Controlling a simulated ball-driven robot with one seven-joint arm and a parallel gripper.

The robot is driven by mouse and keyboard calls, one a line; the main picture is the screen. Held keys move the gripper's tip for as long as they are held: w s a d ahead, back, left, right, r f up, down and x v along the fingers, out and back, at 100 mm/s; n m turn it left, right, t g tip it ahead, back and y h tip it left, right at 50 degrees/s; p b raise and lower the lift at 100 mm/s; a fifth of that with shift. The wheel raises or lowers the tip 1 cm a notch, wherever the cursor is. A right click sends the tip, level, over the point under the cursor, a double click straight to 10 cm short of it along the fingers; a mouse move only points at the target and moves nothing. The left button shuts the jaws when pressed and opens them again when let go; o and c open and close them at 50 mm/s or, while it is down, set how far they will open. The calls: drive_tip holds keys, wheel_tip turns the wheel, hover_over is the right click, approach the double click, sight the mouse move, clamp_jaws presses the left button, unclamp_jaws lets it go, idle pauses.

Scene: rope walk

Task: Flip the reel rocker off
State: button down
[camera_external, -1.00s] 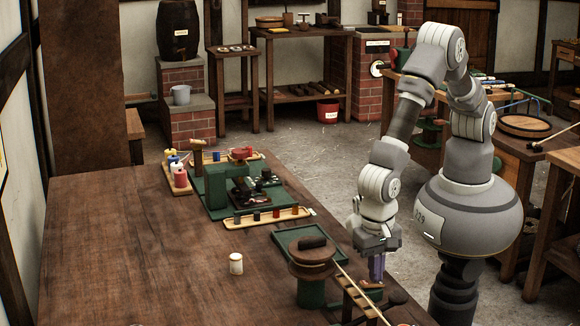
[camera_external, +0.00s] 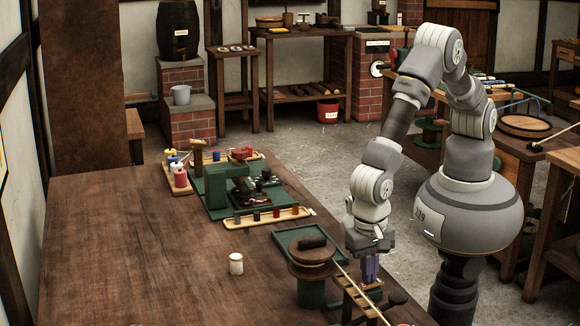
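A pale rope runs from the reel down to the right. My gripper (camera_external: 371,278) points down just right of the reel, over a small wooden block or rack at the bench's right edge. Its purple fingers look close together, but their gap is too small to judge. I cannot make out the reel rocker; it may be hidden by the fingers or too small to see.
A green tray (camera_external: 283,238) lies behind the reel. A slatted wooden rack (camera_external: 358,299) and a dark round knob (camera_external: 397,298) are near the fingers. A white jar (camera_external: 236,264) stands to the left. The bench's left half is clear.

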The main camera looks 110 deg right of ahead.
sight(362, 285)
wheel_tip(362, 285, up, 14)
drive_tip(key=p, duration=0.5)
drive_tip(key=shift+w, duration=0.25)
drive_tip(key=shift+a+f, duration=0.1)
drive_tip(key=shift+w+a+g+b, duration=0.2)
drive_tip(key=shift+w+g+b, duration=0.8)
drive_tip(key=shift+b, duration=0.25)
drive_tip(key=b+x, duration=0.5)
drive_tip(key=x, duration=0.9)
drive_tip(key=shift+b, duration=0.3)
